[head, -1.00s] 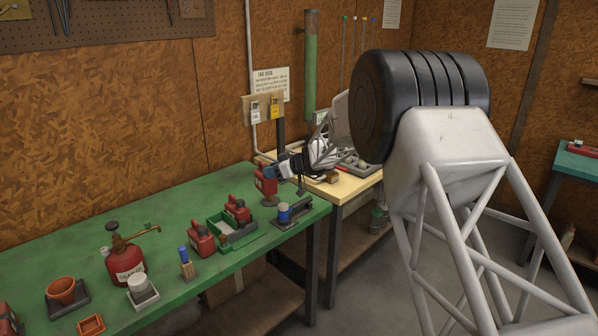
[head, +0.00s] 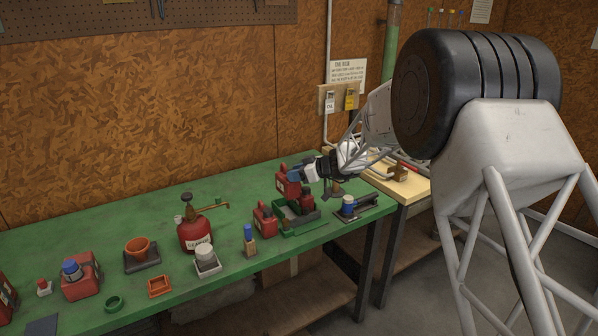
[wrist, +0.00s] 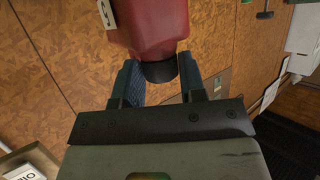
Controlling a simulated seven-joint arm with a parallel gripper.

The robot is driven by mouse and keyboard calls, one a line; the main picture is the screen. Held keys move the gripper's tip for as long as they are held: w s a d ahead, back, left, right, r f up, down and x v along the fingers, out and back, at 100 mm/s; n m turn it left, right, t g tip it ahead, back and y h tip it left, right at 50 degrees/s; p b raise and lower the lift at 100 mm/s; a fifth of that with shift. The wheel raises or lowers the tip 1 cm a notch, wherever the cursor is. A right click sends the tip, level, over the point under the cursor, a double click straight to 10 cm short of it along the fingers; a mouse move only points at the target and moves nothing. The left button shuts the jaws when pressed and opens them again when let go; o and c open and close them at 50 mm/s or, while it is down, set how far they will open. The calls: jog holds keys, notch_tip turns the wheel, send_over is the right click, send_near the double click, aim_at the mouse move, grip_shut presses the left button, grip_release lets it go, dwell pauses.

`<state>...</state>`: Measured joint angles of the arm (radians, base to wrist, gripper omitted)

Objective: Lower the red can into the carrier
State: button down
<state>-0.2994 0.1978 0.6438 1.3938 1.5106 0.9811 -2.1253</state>
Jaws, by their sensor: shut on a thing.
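My gripper (head: 305,174) is shut on the red can (head: 287,186), holding it near the green carrier (head: 318,214) at the table's right part. In the wrist view, the blue fingers of my gripper (wrist: 160,82) sit on both sides of the black cap of the red can (wrist: 150,22). In the head view the held can shows just above the carrier's back left part; whether it hangs clear or is partly inside I cannot tell. Another red can (head: 306,202) stands in the carrier and hides part of its inside.
A third red can (head: 264,221) stands just left of the carrier. A blue-topped item on a dark base (head: 348,208) is to its right. A wooden block with a blue top (head: 249,240) and a red pump can (head: 195,232) stand farther left. The table behind the carrier is mostly clear.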

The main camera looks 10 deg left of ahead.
jog(key=shift+f, duration=0.15)
send_over(299, 197)
jog(key=shift+a+f, duration=0.25)
jog(key=shift+f, duration=0.8)
jog(key=shift+a+f, duration=0.2)
jog(key=shift+f, duration=0.8)
jog(key=shift+f, duration=0.65)
jog(key=shift+f, duration=0.7)
jog(key=shift+f, duration=0.3)
jog(key=shift+f, duration=0.75)
jog(key=shift+f, duration=0.4)
jog(key=c, duration=0.6)
grip_release()
jog(key=shift+r, duration=0.15)
